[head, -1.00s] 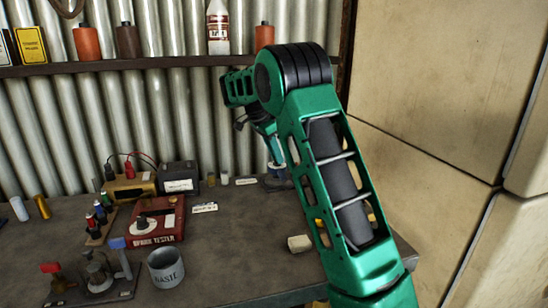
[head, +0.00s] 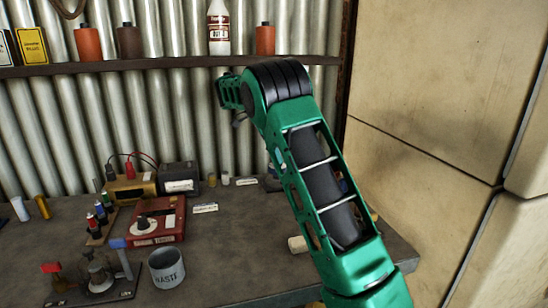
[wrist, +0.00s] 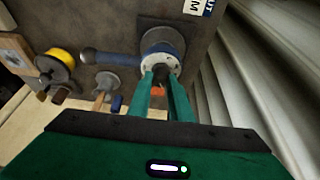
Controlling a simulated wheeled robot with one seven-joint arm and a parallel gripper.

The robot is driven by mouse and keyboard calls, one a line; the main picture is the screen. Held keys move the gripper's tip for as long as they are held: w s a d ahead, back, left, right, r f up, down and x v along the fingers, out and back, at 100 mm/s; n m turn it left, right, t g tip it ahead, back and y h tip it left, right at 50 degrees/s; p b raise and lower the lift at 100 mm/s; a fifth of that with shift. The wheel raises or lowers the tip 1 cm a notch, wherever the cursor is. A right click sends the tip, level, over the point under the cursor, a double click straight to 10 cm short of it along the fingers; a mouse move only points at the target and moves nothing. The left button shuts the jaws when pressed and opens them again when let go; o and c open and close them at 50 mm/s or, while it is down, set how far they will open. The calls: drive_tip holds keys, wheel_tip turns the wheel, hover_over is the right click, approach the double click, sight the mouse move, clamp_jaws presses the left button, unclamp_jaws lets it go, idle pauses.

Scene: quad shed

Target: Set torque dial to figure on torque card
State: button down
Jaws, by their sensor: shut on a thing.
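In the wrist view, a round dial (wrist: 161,43) with a grey body and a pale, marked ring stands on the bench. The two green fingers of my gripper (wrist: 161,76) are shut on the dark knob at its centre. The dial's reading is too small to make out. A white card (wrist: 197,5) with dark print is cut off at the top edge; only a few letters show. In the head view, my arm hides the dial and my gripper. Small white cards lie on the bench (head: 205,208) and farther back (head: 246,181); their print is not legible.
A blue-grey bar (wrist: 108,58) and a yellow-topped spool (wrist: 58,63) are close to the dial. A red tester box (head: 158,221), a waste tin (head: 166,268) and a pale block (head: 298,244) stand on the bench. A corrugated wall is close beside the gripper.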

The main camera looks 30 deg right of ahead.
drive_tip(key=c, duration=1.7)
unclamp_jaws()
drive_tip(key=shift+w+a+r, duration=0.1)
drive_tip(key=shift+w+a, duration=0.05)
drive_tip(key=shift+w, duration=0.15)
drive_tip(key=shift+o, duration=0.4)
drive_tip(key=shift+s, duration=0.1)
drive_tip(key=shift+r, duration=0.15)
drive_tip(key=w+a, duration=0.3)
drive_tip(key=a, duration=0.9)
drive_tip(key=shift+w+r, duration=0.35)
